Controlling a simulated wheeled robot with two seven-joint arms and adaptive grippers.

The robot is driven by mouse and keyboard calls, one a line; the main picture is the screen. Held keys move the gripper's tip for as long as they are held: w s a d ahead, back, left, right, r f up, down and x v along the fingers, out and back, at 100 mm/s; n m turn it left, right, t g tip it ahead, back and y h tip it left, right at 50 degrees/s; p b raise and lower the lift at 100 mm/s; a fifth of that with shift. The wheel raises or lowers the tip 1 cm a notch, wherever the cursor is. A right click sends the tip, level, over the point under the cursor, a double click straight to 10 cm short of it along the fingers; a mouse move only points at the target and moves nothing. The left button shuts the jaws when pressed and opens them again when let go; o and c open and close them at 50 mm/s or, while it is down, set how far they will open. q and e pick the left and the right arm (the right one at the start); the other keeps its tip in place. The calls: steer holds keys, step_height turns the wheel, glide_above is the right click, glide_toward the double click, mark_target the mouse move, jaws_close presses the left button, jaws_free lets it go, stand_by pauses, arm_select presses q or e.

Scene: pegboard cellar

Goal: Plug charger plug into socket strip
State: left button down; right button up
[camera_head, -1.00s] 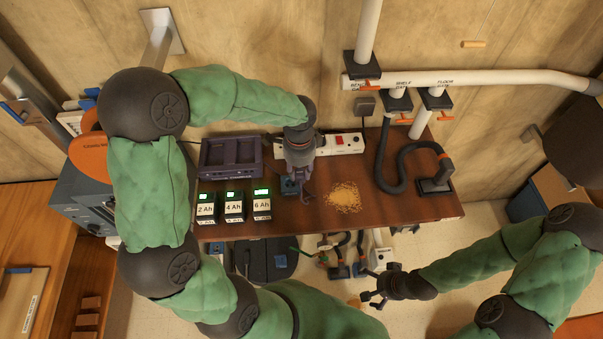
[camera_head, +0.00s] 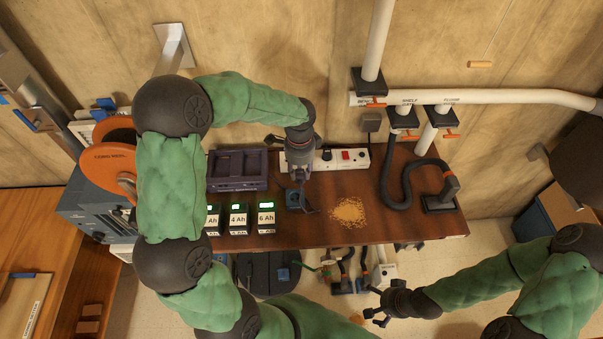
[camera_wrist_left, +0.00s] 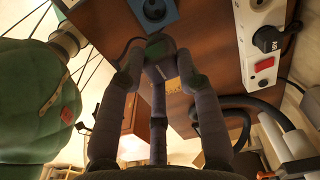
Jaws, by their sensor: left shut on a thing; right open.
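The charger plug (camera_wrist_left: 158,48) is a small dark block in the left wrist view, pinched between my left gripper's fingertips (camera_wrist_left: 160,64). In the head view my left gripper (camera_head: 300,168) is over the rear of the bench and hides the plug. The white socket strip (camera_head: 358,158) lies along the bench's back edge, its left part behind that gripper. In the left wrist view the strip (camera_wrist_left: 250,50) is at upper right, apart from the held plug; a black plug (camera_wrist_left: 268,39) sits in one outlet above a red switch. My right gripper (camera_head: 378,308) is open and empty in front of the bench.
A blue block with a round socket (camera_wrist_left: 153,10) is near the held plug; it also shows in the head view (camera_head: 296,198). Battery packs (camera_head: 238,218), a purple tray (camera_head: 238,168), sawdust (camera_head: 348,211) and a black hose (camera_head: 405,195) occupy the bench. Its front right is clear.

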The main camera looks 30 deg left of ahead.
arm_select(q)
steer(key=w+a+f+p, duration=0.1)
steer(key=w+a+f, duration=0.1)
steer(key=w+a, duration=0.9)
steer(key=shift+w+f+p, duration=0.3)
steer(key=shift+w+p, duration=0.05)
steer(key=shift+w, duration=0.05)
stand_by(1.4)
steer(key=shift+f, duration=0.15)
steer(key=shift+f+b, duration=0.85)
steer(key=shift+f, duration=0.45)
steer(key=shift+f+b, duration=0.75)
steer(key=shift+f, duration=0.75)
stand_by(2.1)
